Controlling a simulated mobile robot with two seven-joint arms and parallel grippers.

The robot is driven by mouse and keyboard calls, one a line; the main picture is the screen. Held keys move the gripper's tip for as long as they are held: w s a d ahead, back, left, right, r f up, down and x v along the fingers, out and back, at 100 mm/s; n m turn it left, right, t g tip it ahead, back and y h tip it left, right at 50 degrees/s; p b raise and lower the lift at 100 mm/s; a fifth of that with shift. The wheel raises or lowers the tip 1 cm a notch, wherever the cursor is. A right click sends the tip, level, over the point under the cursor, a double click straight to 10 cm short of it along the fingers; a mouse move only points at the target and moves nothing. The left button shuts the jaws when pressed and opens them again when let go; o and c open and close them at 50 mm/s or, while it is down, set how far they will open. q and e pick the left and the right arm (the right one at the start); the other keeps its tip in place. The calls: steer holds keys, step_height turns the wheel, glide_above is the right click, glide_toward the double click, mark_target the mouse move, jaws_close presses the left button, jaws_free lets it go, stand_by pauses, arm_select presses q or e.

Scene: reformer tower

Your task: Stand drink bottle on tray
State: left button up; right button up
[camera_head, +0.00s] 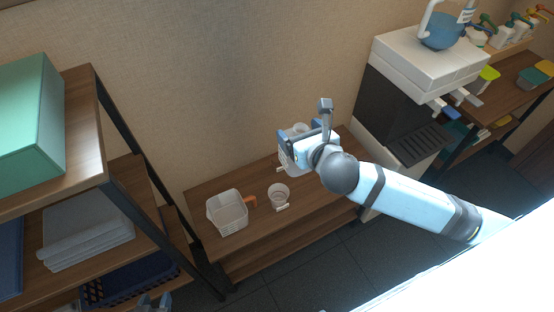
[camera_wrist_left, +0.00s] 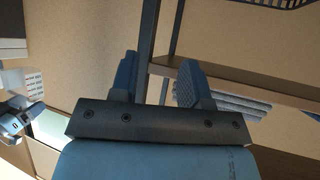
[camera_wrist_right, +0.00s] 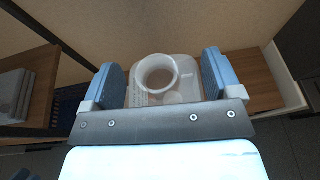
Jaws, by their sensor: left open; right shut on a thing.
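My right gripper (camera_head: 305,140) is above the low wooden bench, by the wall. In the right wrist view its two fingers (camera_wrist_right: 165,80) are on either side of a translucent container with a round open mouth (camera_wrist_right: 158,75). It partly shows in the head view (camera_head: 287,160), mostly behind the gripper. I cannot tell for sure that it is the drink bottle. My left gripper (camera_head: 152,302) is at the bottom edge of the head view; its fingers (camera_wrist_left: 160,80) are apart and empty in the left wrist view. I cannot pick out a tray with certainty.
A clear square jug with an orange handle (camera_head: 227,212) and a clear cup (camera_head: 279,195) stand on the bench (camera_head: 250,240). A shelf rack (camera_head: 125,195) stands at left with a green box (camera_head: 28,115). A white and black machine (camera_head: 405,110) stands at right.

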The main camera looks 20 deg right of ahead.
steer(key=w+d+f+b, duration=0.5)
steer(key=w+f+b, duration=0.2)
steer(key=f+b, duration=0.2)
steer(key=w+d+f+b, duration=0.4)
steer(key=w+f+b, duration=0.2)
steer(key=f+b, duration=0.2)
arm_select(q)
step_height(320, 180, down, 16)
steer(key=w+d+b, duration=0.1)
steer(key=d+b, duration=0.1)
steer(key=b, duration=0.3)
steer(key=shift+w+h, duration=0.2)
steer(key=shift+h, duration=0.2)
arm_select(e)
step_height(320, 180, down, 20)
steer(key=y, duration=0.1)
steer(key=shift+w+n, duration=0.2)
steer(key=shift+n, duration=0.2)
steer(key=shift+d, duration=0.1)
steer(key=shift+f+b, duration=0.15)
steer(key=shift+b, duration=0.15)
arm_select(q)
steer(key=shift+a, duration=0.1)
arm_select(e)
steer(key=o, duration=1)
steer(key=shift+o, duration=0.2)
